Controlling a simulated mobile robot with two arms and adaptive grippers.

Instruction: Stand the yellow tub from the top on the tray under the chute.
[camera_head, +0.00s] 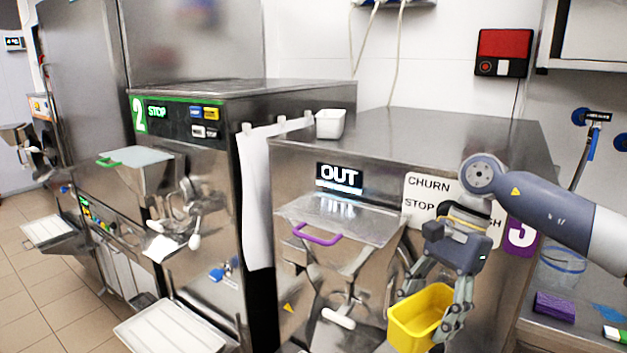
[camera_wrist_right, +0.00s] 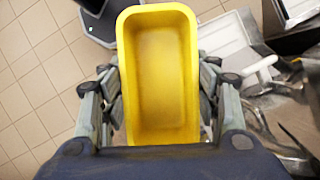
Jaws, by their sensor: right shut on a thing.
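The yellow tub (camera_head: 418,318) is an open, empty-looking rectangular container. My right gripper (camera_head: 432,292) is shut on it, with fingers on both sides, and holds it in the air in front of the right machine. In the right wrist view the tub (camera_wrist_right: 158,75) sits between the fingers, its open top facing the camera. A pale tray (camera_wrist_right: 228,48) lies lower, to the right of the tub in that view, beside a white handle (camera_wrist_right: 262,70). In the head view the right machine's chute (camera_head: 345,265) is left of the tub. My left gripper is not in view.
Machine 2's tray (camera_head: 170,328) juts out at lower left. A small white tub (camera_head: 330,123) stands on the right machine's top. A counter at right holds a purple sponge (camera_head: 555,306) and a clear container (camera_head: 562,265). Tiled floor (camera_wrist_right: 40,70) shows below.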

